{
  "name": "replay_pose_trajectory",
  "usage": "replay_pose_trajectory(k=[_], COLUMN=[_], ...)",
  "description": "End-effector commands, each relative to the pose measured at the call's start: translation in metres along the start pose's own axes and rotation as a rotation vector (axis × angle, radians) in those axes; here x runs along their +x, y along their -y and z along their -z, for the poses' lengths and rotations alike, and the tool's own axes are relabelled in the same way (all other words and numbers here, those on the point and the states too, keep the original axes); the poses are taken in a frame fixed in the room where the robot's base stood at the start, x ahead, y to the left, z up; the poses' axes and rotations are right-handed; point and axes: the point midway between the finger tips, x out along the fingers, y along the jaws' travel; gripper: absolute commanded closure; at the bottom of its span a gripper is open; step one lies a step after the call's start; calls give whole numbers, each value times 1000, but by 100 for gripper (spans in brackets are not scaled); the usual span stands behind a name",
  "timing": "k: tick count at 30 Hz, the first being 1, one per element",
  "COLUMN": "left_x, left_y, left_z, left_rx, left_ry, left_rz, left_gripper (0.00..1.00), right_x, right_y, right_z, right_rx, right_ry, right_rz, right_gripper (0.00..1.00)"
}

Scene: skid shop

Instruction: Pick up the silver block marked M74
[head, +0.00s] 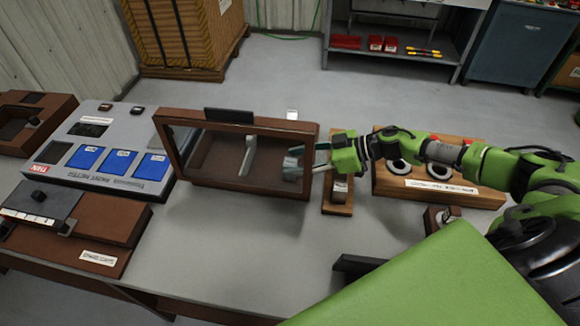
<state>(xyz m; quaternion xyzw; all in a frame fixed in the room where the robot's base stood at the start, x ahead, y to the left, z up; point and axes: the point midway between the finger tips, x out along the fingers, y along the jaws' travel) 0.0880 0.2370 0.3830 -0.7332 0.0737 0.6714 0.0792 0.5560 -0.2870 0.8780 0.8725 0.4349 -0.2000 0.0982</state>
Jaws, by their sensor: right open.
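My right gripper (314,158) reaches in from the right at the right side of a brown open-fronted box (178,160). Its fingers are apart and point left. A small silver block (291,168) is at the box's right end, close to the fingertips; I cannot tell whether they touch it. A taller pale silver piece (248,157) stands near the middle of the box. A small whitish block (292,114) is just behind the box. No M74 mark is readable on any of them. My left gripper is not in view.
A grey panel with blue pads (121,160) and a brown fixture (112,235) lie to the left. A narrow wooden stand (339,205) and a wooden board with round parts (440,188) are at the right. The table's front middle (240,255) is clear.

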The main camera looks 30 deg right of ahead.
Motion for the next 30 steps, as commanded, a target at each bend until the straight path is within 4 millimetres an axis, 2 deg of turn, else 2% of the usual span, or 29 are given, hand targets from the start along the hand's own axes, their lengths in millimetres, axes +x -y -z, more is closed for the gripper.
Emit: replay_pose_trajectory(k=[9,10,12,15,25,30], left_x=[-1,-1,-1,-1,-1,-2], left_y=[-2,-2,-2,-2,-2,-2], left_z=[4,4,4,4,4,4], left_rx=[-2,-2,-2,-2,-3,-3], left_ry=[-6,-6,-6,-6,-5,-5], left_rz=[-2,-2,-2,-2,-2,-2], left_gripper=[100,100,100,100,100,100], right_x=[6,6,6,6,5,1], right_y=[0,0,0,0,-1,-1], right_z=[0,0,0,0,2,12], right_rx=[-1,-1,-1,-1,-2,-3], right_ry=[1,1,1,1,-1,-1], right_rz=[-1,-1,-1,-1,-1,-2], right_gripper=[56,61,79,100,100,100])
